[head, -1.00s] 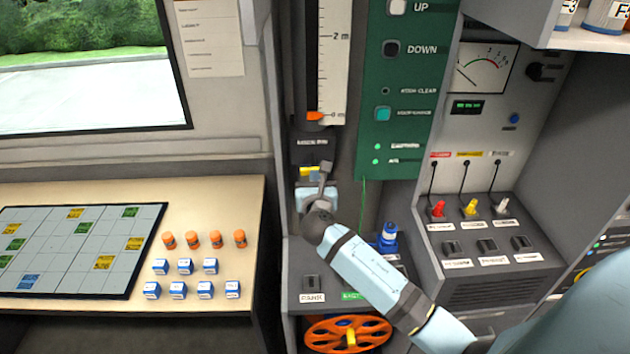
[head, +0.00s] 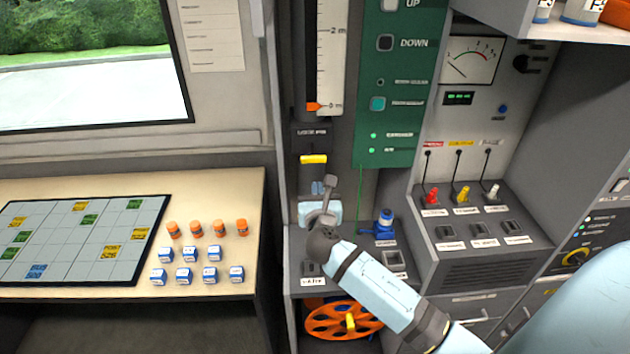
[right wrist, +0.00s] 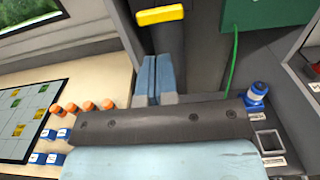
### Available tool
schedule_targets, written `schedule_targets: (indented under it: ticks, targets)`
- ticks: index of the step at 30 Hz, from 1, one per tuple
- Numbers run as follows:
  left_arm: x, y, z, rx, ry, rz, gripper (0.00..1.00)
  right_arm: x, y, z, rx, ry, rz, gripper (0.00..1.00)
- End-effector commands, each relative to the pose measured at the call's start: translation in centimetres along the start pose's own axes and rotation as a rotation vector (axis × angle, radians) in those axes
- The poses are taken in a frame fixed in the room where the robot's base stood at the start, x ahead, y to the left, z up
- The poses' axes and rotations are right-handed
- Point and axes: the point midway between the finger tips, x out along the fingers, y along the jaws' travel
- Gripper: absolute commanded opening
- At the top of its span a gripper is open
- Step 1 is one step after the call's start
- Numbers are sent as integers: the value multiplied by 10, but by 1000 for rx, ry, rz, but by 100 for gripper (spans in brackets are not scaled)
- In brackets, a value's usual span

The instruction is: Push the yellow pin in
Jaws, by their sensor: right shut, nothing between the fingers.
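The yellow pin (head: 313,159) is a short horizontal yellow bar on the dark column, just under a small dark label plate. It also shows at the top of the right wrist view (right wrist: 160,15). My right gripper (head: 318,187) is below the pin and apart from it. Its two blue-grey fingers (right wrist: 158,78) are together and empty, pointing up toward the column in the right wrist view. How deep the pin sits in the column cannot be told. My left gripper is not in view.
A height scale (head: 332,60) and a green button panel (head: 395,95) are above. A blue valve-like part (head: 384,222) stands right of my right arm. An orange wheel (head: 318,322) is below. A table with a grid board (head: 75,240) and small pieces is at the left.

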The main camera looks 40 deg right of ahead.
Motion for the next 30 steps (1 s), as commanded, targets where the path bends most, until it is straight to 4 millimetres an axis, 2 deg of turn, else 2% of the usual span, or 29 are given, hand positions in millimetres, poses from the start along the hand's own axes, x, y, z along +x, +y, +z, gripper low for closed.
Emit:
schedule_targets:
  ticks: [3, 9, 27, 30]
  targets:
    - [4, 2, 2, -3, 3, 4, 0, -22, 0, -2, 0, 0, 1, 0]
    - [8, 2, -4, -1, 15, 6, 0, -40, 0, 0, 0, 0, 0, 0]
    - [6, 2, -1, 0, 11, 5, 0, -42, 0, 0, 0, 0, 0, 0]
    - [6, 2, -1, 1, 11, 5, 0, -46, 1, -8, 41, 22, 13, 0]
